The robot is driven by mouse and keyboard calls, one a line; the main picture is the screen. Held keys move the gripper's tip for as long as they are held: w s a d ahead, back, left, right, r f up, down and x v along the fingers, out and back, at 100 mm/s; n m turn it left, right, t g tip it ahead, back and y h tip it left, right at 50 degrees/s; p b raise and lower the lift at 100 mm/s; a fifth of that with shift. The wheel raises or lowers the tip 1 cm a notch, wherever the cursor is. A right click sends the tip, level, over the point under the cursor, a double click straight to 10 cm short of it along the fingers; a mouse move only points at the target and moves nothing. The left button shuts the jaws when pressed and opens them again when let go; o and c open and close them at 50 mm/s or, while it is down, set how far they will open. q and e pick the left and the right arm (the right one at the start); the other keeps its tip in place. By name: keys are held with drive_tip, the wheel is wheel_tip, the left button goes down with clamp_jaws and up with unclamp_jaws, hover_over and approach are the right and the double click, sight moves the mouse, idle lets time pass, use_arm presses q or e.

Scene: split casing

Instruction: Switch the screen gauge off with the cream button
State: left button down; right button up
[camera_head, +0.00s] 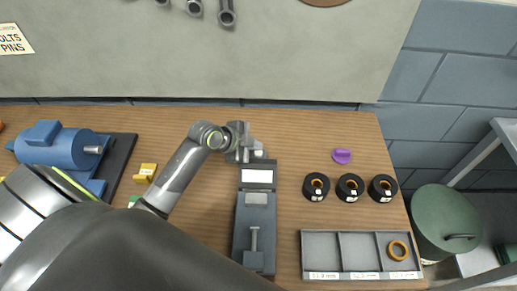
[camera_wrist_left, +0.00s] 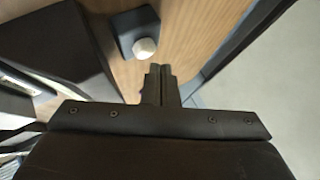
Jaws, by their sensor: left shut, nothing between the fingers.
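The screen gauge (camera_head: 244,215) is a long grey device lying lengthwise on the wooden bench, with a pale screen panel (camera_head: 257,176) near its far end. The cream button (camera_wrist_left: 145,47) shows in the left wrist view as a rounded cap on a small dark block (camera_wrist_left: 126,28). My left gripper (camera_head: 246,146) is at the far end of the gauge and partly covers that area in the head view. In the left wrist view its fingers (camera_wrist_left: 158,72) are shut and empty, just beside the button, with a visible gap. My right gripper is not in view.
A blue motor (camera_head: 55,147) and a yellow block (camera_head: 146,171) lie left. Several black rings (camera_head: 316,187) and a purple knob (camera_head: 342,156) lie right. A grey compartment tray (camera_head: 320,246) holds an orange ring (camera_head: 398,250). A green bin (camera_head: 440,215) stands beyond the bench.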

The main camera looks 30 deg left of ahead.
sight(255, 155)
use_arm(q)
drive_tip(key=shift+r, duration=0.15)
wheel_tip(255, 155, up, 6)
drive_tip(key=p, duration=0.5)
idle(0.6)
